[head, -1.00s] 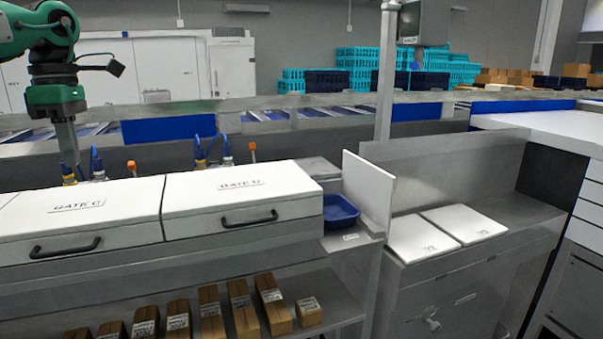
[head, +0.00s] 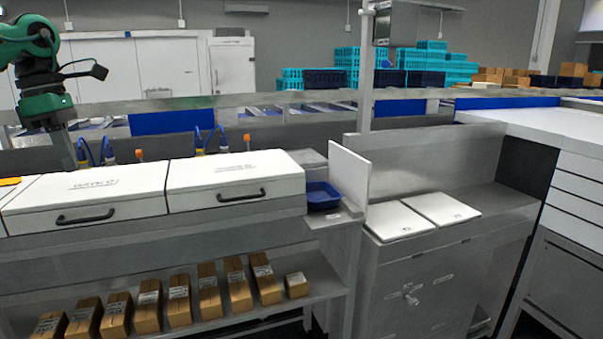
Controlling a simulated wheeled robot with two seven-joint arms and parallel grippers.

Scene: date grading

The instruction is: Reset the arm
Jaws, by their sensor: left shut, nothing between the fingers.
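Only the tip of my left gripper (head: 10,181) shows, as a small orange piece at the left edge of the head view. It appears over the white lidded boxes, and I cannot tell how high above them it is. It is shut and holds nothing that I can see. The rest of my left arm is out of the picture. My right gripper and right arm are not in view.
White gate boxes (head: 240,176) with black handles line the counter. Small cartons (head: 208,296) stand on the shelf below. A blue tray (head: 322,196) sits by an upright white panel (head: 349,177). A green arm (head: 40,82) stands beyond the gates. Two white pads lie right.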

